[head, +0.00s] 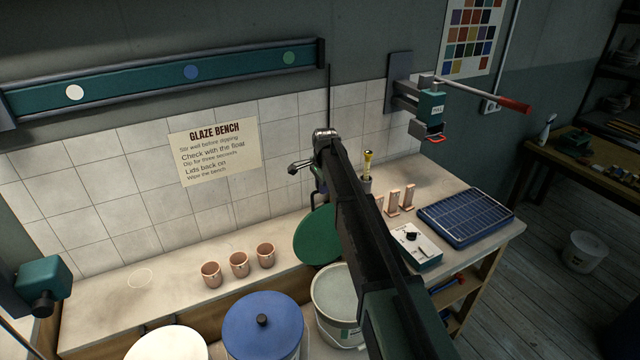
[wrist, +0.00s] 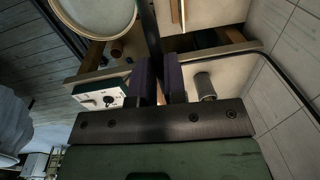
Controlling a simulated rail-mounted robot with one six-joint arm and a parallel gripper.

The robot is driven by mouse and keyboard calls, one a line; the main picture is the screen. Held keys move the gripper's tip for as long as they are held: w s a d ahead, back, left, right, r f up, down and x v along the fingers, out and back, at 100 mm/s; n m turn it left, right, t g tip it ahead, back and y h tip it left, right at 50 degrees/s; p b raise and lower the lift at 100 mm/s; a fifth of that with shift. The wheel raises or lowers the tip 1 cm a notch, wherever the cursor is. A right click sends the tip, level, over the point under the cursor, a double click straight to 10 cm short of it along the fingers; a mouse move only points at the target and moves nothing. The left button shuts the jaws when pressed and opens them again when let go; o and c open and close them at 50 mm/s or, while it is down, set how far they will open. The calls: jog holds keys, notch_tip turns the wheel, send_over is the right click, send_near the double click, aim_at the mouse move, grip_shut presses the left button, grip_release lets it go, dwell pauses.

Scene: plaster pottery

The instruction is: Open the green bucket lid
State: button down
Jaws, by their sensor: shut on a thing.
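The green bucket lid (head: 317,235) is off the bucket and tilted steeply on edge, behind and left of the open bucket in the head view. The white bucket (head: 337,303) shows pale liquid inside; part of it is behind my arm. My gripper (wrist: 160,82) is shut, with a dark narrow thing between its purple pads in the wrist view, seemingly the lid seen edge-on. My arm hides the jaws and part of the lid in the head view. The open bucket's round mouth also shows at the wrist view's top left (wrist: 95,15).
A blue-lidded bucket (head: 262,325) and a white-lidded one (head: 168,345) stand left of the open bucket. Three clay cups (head: 239,265) are on the bench. A control box (head: 414,246) and blue tray (head: 466,216) lie right. Bench space at left is clear.

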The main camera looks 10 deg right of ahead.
jog(key=s, duration=0.1)
jog(key=s+d, duration=0.1)
jog(key=s, duration=0.2)
jog(key=shift+s+d+r, duration=0.1)
jog(key=shift+s+d, duration=0.15)
jog(key=shift+s, duration=0.15)
jog(key=c, duration=1.2)
grip_release()
jog(key=shift+o, duration=0.2)
jog(key=shift+r, duration=0.1)
notch_tip(320, 180, up, 10)
jog(key=s+p, duration=0.1)
jog(key=p, duration=0.9)
jog(key=shift+d+r+p, duration=0.15)
jog(key=shift+r+p, duration=0.1)
jog(key=shift+p, duration=0.15)
